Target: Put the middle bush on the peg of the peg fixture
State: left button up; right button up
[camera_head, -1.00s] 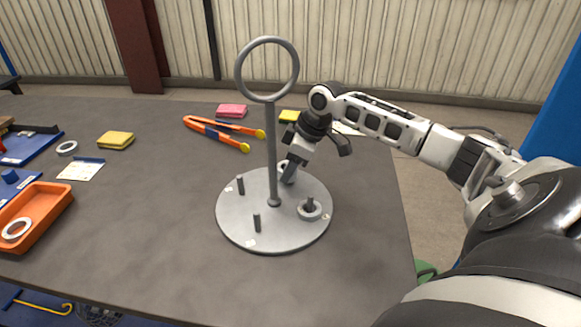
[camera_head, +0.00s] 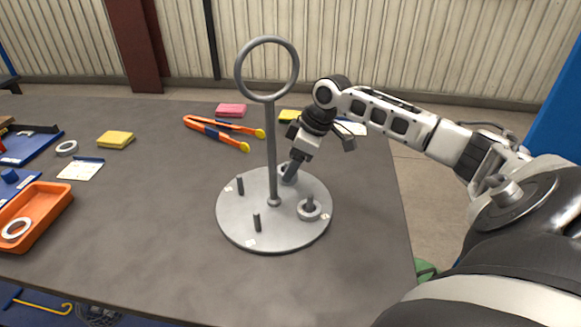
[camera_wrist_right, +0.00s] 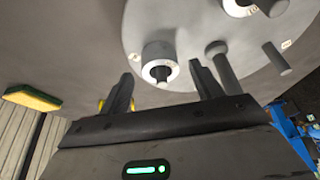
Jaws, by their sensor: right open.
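The peg fixture (camera_head: 235,226) is a round grey plate with a tall ring-topped post and several short pegs. One grey bush (camera_head: 286,175) sits around the back peg, partly hidden by my right gripper (camera_head: 292,169). In the right wrist view this bush (camera_wrist_right: 153,52) is around its peg, just ahead of and between the spread fingers of the gripper (camera_wrist_right: 162,74), which look clear of it. Another bush (camera_head: 308,214) is around the front-right peg. The front peg (camera_head: 257,222) and left peg (camera_head: 240,185) are bare. I cannot tell which bush is the middle one. My left gripper is out of view.
A loose ring (camera_head: 67,148) lies on the table at left, and a white ring (camera_head: 16,229) lies in the orange tray (camera_head: 50,217). Orange tongs (camera_head: 215,130) and sponges (camera_head: 116,139) lie farther back. The table in front of the fixture is clear.

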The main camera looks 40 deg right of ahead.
jog(key=v, duration=0.9)
jog(key=shift+r, duration=0.4)
jog(key=shift+s, duration=0.1)
jog(key=x, duration=1.2)
jog(key=shift+s+d, duration=0.1)
jog(key=shift+r, duration=1.65)
